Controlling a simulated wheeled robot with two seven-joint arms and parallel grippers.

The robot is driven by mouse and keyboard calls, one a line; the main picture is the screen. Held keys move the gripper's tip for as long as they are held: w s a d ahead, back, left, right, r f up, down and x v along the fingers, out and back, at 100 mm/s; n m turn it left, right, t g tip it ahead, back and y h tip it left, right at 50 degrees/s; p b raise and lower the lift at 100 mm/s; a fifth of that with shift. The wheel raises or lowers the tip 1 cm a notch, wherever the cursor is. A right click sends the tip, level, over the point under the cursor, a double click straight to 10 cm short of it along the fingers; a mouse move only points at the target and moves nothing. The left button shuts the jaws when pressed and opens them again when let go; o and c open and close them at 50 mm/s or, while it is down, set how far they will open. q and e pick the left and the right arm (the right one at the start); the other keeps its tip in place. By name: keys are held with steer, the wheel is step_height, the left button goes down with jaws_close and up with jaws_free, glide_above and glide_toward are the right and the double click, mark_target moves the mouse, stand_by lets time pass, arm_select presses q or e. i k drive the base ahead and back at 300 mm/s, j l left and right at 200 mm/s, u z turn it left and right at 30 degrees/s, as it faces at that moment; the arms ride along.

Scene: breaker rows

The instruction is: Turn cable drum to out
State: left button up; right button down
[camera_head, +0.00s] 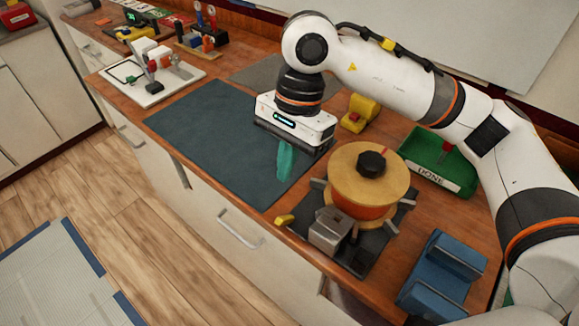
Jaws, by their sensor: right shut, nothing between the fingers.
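The cable drum (347,177) stands on a dark base plate (383,238) at the right front of the worktop. It has a tan round top, a black knob (371,164) in the middle, and orange cable below the top. A small red mark shows on the far edge of its top. Several grey pegs stick out around it. A grey metal block (328,231) and a yellow piece (284,220) sit at its front left. No "out" label is readable. My right gripper (284,165), with teal fingers, is shut and empty, left of the drum and apart from it, above the dark mat. My left gripper is not in view.
A blue holder (441,279) stands at the front right. A yellow block with a red part (358,114) is behind the drum. The dark mat (205,135) is clear on its left side.

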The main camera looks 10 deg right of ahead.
mark_target(368, 182)
steer(key=k+j, duration=0.15)
steer(key=j, duration=0.2)
steer(key=k+j, duration=0.35)
steer(key=j, duration=0.3)
